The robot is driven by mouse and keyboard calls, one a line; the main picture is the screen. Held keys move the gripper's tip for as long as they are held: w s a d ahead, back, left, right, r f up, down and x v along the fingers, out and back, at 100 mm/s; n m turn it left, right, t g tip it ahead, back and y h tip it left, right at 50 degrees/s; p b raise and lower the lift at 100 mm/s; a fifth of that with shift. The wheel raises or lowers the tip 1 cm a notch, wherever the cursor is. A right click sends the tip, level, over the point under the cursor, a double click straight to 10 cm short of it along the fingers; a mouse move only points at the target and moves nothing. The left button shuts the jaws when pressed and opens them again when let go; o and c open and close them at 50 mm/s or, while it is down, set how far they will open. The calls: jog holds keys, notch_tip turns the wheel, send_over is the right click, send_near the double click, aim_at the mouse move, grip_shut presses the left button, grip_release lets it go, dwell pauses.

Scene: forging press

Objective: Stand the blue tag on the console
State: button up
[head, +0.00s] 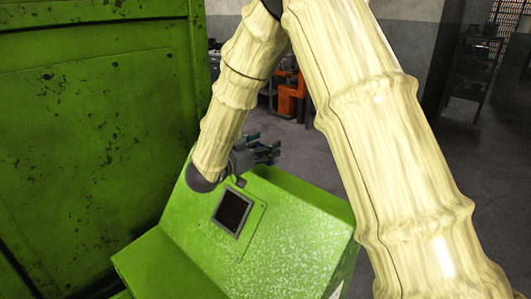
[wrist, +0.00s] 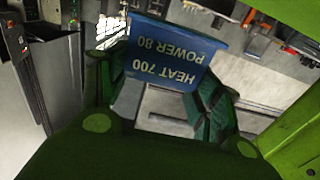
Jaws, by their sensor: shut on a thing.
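The blue tag (wrist: 172,55) is in the wrist view, with its white lettering "HEAT 700 POWER 80" upside down. My gripper (head: 266,152) is shut on the tag, with a dark green finger on either side of it in the wrist view. In the head view the tag cannot be made out clearly at the fingers. The console (head: 295,225) is a speckled green box with a sloped face and a dark square screen (head: 232,211). My gripper is at the console's far upper edge in the head view; whether anything touches the console cannot be told.
A large worn green press panel (head: 95,130) stands at the left, close to the console. An orange machine (head: 291,95) is in the background. A dark rack (head: 470,70) stands at the far right. Grey floor (head: 330,165) lies open behind the console.

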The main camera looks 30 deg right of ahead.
aim_at(265, 154)
jog(key=shift+w+d+f+p, duration=0.2)
jog(key=shift+d+f+p, duration=0.1)
jog(key=shift+f, duration=0.25)
jog(key=shift+w+d+f+p, duration=0.15)
jog(key=shift+f+p, duration=0.15)
jog(key=shift+f, duration=0.95)
jog(key=shift+f, duration=0.2)
jog(key=o, duration=0.8)
jog(key=shift+o, duration=0.2)
jog(key=shift+r, duration=0.1)
jog(key=shift+r, duration=0.2)
jog(key=b+v, duration=0.3)
jog(key=v, duration=0.9)
jog(key=shift+f, duration=0.1)
